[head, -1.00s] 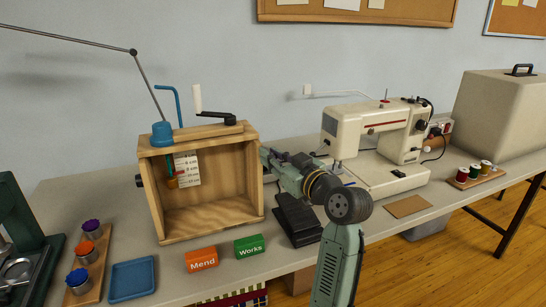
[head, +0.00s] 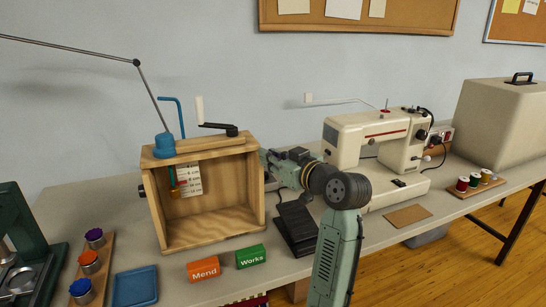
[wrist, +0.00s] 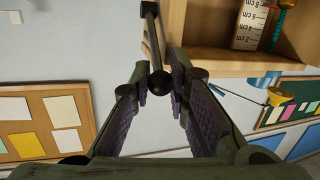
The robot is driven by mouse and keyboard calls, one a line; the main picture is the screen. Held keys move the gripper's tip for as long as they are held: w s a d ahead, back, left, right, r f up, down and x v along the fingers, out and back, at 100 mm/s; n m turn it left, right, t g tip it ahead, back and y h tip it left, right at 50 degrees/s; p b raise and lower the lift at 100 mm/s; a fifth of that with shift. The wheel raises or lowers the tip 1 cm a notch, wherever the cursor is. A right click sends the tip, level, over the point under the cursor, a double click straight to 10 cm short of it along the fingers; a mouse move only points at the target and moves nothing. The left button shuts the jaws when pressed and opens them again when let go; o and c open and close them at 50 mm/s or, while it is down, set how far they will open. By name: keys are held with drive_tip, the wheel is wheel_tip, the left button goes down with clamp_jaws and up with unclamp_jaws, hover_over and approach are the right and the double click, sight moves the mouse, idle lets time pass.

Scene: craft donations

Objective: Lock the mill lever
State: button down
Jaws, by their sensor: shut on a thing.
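The mill is an open-fronted wooden box (head: 210,243) on the table, with a blue cap and a black crank with a white handle (head: 200,110) on top. The lever (wrist: 153,35) shows in the wrist view as a metal bar with a black ball knob (wrist: 160,83), beside the wooden wall. My gripper (wrist: 158,72) is shut on the lever, with the knob between its two fingers. In the head view my gripper (head: 270,160) is at the box's right side; its fingertips and the lever are hidden there.
A sewing machine (head: 350,135) stands close right of my arm. A black pedal (head: 297,228) lies below my wrist. Orange and green blocks (head: 203,269) and a blue tray (head: 135,286) lie in front. A paper scale (head: 188,177) hangs inside the box.

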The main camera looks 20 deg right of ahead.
drive_tip(key=shift+r, duration=0.2)
drive_tip(key=c, duration=1.5)
unclamp_jaws()
drive_tip(key=shift+f, duration=0.1)
drive_tip(key=shift+s, duration=0.1)
drive_tip(key=v, duration=1.2)
